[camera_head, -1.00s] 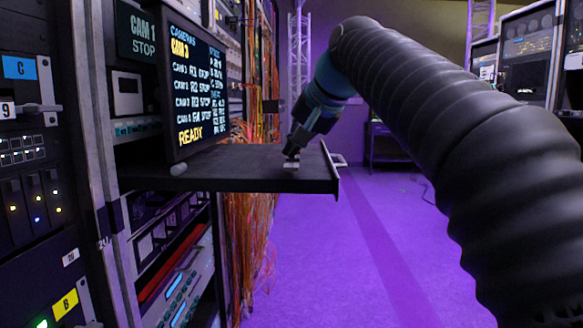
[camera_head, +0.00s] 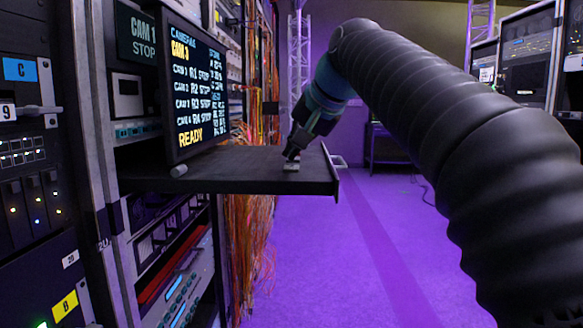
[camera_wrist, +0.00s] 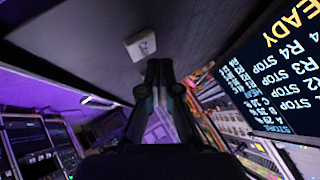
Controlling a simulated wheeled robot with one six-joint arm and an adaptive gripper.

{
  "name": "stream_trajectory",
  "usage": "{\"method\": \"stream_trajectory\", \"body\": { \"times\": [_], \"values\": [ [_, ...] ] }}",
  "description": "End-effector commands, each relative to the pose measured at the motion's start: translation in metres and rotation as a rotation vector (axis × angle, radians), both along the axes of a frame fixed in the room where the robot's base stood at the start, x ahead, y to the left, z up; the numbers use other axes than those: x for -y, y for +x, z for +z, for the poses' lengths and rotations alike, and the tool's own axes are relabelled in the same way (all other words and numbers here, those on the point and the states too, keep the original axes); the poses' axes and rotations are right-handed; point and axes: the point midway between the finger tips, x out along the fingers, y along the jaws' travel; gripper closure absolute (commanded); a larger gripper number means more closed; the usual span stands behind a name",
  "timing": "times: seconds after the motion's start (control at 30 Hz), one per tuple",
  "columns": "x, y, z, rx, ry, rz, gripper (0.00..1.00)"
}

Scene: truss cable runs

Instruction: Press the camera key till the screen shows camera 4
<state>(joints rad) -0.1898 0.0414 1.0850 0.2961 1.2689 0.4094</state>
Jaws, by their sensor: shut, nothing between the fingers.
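The screen (camera_head: 197,92) stands on the shelf at the left in the head view and reads "CAM 3" in yellow under "CAMERAS", with a list of cameras and "READY" at the bottom. Part of it also shows in the wrist view (camera_wrist: 270,70), upside down. A small pale key (camera_head: 291,166) sits on the dark shelf (camera_head: 240,176). In the wrist view the key (camera_wrist: 141,45) is a light square with a dark mark. My gripper (camera_head: 291,156) is shut and empty, its tips right at the key. I cannot tell whether they touch it.
A small monitor reading "CAM 1 STOP" (camera_head: 138,36) sits behind the screen. Rack gear (camera_head: 30,180) fills the left, and orange cables (camera_head: 248,225) hang below the shelf. The purple floor (camera_head: 340,260) right of the shelf is clear.

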Motion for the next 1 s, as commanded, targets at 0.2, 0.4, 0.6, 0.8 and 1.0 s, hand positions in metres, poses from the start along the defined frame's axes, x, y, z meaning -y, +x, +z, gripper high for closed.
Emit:
{"method": "stream_trajectory", "body": {
  "times": [0.2,0.4,0.6,0.8,1.0],
  "values": [
    [0.000,0.000,-0.003,0.000,0.000,0.000,1.00],
    [0.000,0.000,-0.008,0.001,0.000,-0.001,1.00],
    [0.000,0.000,-0.008,0.000,0.000,0.000,1.00],
    [0.000,0.000,-0.009,0.000,0.000,0.000,1.00],
    [0.000,0.000,-0.011,0.000,0.000,0.000,1.00]
  ]
}}
